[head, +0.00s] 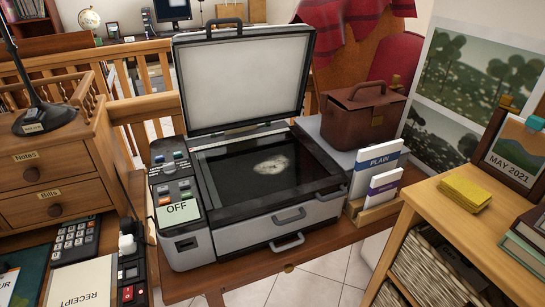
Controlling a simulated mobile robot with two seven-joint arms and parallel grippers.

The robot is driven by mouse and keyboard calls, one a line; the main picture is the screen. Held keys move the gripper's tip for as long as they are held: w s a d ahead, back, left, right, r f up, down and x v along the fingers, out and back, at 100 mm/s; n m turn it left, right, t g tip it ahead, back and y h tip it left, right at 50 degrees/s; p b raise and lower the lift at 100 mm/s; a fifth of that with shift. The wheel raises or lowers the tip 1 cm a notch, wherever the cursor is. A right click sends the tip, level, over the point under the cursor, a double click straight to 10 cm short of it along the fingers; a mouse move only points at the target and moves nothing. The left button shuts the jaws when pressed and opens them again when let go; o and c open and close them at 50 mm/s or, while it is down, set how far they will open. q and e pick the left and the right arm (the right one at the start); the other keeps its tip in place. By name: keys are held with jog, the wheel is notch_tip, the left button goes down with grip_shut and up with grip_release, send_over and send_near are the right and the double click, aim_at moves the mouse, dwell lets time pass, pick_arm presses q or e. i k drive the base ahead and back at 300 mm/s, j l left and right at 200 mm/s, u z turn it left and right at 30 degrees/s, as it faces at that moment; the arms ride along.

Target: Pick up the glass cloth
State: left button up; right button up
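A yellow folded cloth (465,192), which looks like the glass cloth, lies flat on top of the wooden shelf unit (424,199) at the right. A copier (252,180) stands open in the middle, its lid (243,78) raised. A pale smudge (272,165) shows on its dark glass. The copier's display reads OFF. Neither of my grippers is in view.
Beside the cloth stand a May 2021 calendar (518,155) and stacked books (527,240). Paper packs labelled PLAIN (377,166) and a brown case (360,114) stand right of the copier. A drawer cabinet (50,175) and lamp (40,112) are at left.

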aim_at(466, 193)
jog(key=z, duration=1.35)
